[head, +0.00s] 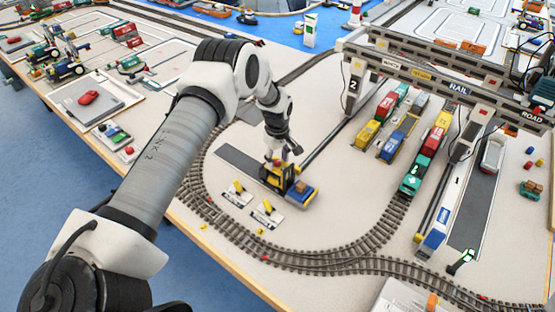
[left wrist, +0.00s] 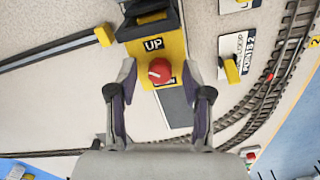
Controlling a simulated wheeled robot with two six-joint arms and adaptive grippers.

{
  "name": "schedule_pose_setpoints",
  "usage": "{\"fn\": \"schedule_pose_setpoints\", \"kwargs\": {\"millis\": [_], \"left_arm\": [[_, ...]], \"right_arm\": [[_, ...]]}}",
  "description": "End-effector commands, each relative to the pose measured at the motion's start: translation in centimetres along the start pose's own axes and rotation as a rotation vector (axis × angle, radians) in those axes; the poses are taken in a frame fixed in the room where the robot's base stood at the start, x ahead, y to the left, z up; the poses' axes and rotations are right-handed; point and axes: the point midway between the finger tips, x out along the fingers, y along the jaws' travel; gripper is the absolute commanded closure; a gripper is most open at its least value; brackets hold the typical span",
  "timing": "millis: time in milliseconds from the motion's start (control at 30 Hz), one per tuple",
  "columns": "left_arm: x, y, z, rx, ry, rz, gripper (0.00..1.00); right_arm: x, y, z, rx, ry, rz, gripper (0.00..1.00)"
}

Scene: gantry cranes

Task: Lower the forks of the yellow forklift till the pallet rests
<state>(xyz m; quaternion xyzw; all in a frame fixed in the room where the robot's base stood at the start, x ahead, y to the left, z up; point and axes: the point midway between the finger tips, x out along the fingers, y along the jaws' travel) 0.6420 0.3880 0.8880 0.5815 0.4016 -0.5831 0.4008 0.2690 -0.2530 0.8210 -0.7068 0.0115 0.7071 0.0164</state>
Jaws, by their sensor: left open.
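The yellow forklift (head: 279,175) stands on the layout at the end of a dark grey strip, inside the railway curve. A blue load (head: 301,192) sits at its front, low down; the pallet and forks are too small to tell apart. In the left wrist view, the yellow panel (left wrist: 173,47) carries an UP label and a red knob (left wrist: 160,71), which partly hides a lower label. My left gripper (left wrist: 161,82) is open, its fingers on either side of the knob with visible gaps. In the head view, my left gripper (head: 276,155) is just above the forklift's rear.
Two white plates with yellow levers (head: 266,211) lie close by the forklift. Curved railway track (head: 245,234) runs around them. A grey gantry crane (head: 425,75) spans trains and a road at the right. Bare layout lies right of the forklift.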

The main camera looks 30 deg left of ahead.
Motion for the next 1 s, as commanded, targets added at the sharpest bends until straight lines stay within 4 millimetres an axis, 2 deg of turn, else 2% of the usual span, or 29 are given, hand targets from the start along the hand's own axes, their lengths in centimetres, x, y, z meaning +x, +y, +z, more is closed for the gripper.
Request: {"fn": "schedule_pose_setpoints", "kwargs": {"millis": [133,400,500,633,1000], "left_arm": [[-2.3,0.1,-0.1,-0.001,0.0,0.003,0.5],[-9.0,0.1,-0.1,-0.001,-0.001,0.002,0.5],[-10.6,0.1,-0.2,-0.001,-0.001,0.0,0.5],[-11.6,0.1,-0.1,-0.001,-0.002,-0.002,0.5],[-11.6,0.1,-0.1,-0.001,-0.002,-0.002,0.5]], "right_arm": [[0.0,0.0,0.0,0.0,0.0,0.0,1.0],[0.0,0.0,0.0,0.0,0.0,0.0,1.0],[0.0,0.0,0.0,0.0,0.0,0.0,1.0],[0.0,0.0,0.0,0.0,0.0,0.0,1.0],[0.0,0.0,0.0,0.0,0.0,0.0,1.0]]}}
